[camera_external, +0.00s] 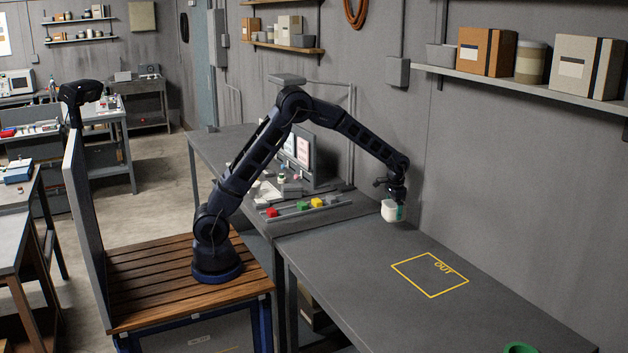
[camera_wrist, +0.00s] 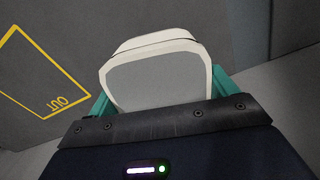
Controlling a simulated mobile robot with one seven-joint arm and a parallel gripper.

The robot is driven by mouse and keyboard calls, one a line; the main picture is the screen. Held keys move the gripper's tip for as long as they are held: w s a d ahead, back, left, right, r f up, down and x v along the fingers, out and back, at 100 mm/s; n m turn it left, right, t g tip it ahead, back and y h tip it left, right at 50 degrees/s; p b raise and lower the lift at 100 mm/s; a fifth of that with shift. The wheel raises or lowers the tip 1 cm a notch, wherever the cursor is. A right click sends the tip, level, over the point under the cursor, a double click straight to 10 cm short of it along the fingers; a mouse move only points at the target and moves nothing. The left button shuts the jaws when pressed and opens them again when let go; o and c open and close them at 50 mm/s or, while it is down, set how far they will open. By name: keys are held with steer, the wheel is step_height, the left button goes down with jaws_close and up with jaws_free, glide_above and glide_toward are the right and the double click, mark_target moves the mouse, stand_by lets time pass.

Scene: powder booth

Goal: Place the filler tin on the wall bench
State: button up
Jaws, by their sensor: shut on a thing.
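The filler tin (camera_external: 390,212) is a small white rounded block-like tin. In the wrist view the tin (camera_wrist: 160,82) shows a grey face with a pale rim. My gripper (camera_external: 393,204) is shut on it, with a teal finger on each side in the wrist view. The grey wall bench (camera_external: 360,280) runs along the wall and bears a yellow outlined square marked OUT (camera_external: 430,274). The tin is near the bench's far end, beyond the square; I cannot tell the exact gap beneath it. The square's outline (camera_wrist: 50,60) also shows left of the tin in the wrist view.
A second bench (camera_external: 222,150) adjoins on the left, with a monitor (camera_external: 300,150) and a tray of coloured blocks (camera_external: 305,207). A green round object (camera_external: 520,348) stands at the near end. A wall shelf (camera_external: 540,84) with boxes hangs above. The wall bench's middle is clear.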

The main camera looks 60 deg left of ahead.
steer(key=s+d+r, duration=0.2)
steer(key=s+d, duration=0.1)
steer(key=d, duration=0.7)
steer(key=s+d+r+n, duration=0.1)
steer(key=s+d+r, duration=0.1)
steer(key=d, duration=0.9)
steer(key=s+d+r, duration=0.2)
steer(key=s+d, duration=0.1)
steer(key=d, duration=0.7)
steer(key=s+d+r+n, duration=0.1)
steer(key=s+d+r, duration=0.2)
steer(key=s+d, duration=0.9)
steer(key=s+d+r+n, duration=0.1)
steer(key=s+d+r, duration=0.3)
steer(key=s+d, duration=0.8)
steer(key=f, duration=0.6)
steer(key=w+d+f, duration=0.1)
steer(key=f, duration=0.6)
steer(key=w+d+f, duration=0.1)
steer(key=f, duration=0.6)
steer(key=shift+w+d, duration=0.1)
steer(key=shift+w, duration=0.05)
steer(key=shift+f, duration=0.1)
steer(key=o, duration=1.2)
step_height(320, 180, up, 12)
steer(key=shift+r, duration=0.2)
